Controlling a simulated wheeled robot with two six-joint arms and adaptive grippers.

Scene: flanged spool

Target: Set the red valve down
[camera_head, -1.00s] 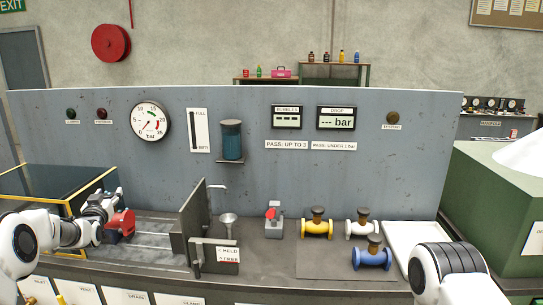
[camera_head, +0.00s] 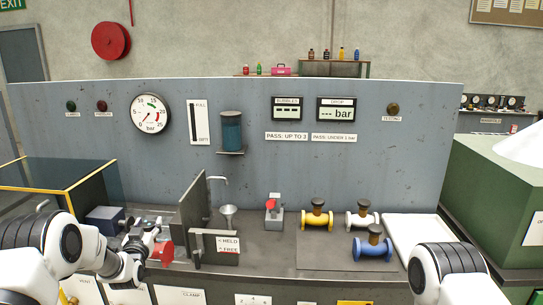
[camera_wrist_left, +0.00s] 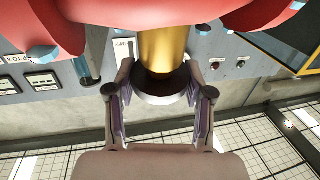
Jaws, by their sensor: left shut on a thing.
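The red valve (camera_head: 165,254) is at the lower left in the head view, largely hidden by my left gripper (camera_head: 153,243), near the bench's front edge and left of the small grey gate with the HELD/FREE label (camera_head: 228,245). In the left wrist view its red body (camera_wrist_left: 170,12) fills the top, with a gold neck (camera_wrist_left: 162,48) and a dark round cap (camera_wrist_left: 160,88). The fingers of my left gripper (camera_wrist_left: 158,88) are closed on this cap from both sides. Whether the valve touches the bench cannot be told. My right gripper is out of view.
Yellow (camera_head: 317,219), white (camera_head: 361,219) and blue (camera_head: 373,248) valves stand on the right of the bench, beside a white tray (camera_head: 412,232). A grey upright plate (camera_head: 194,207), a funnel (camera_head: 228,213) and a red-topped grey block (camera_head: 273,214) stand mid-bench. A blue-grey block (camera_head: 104,218) sits left.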

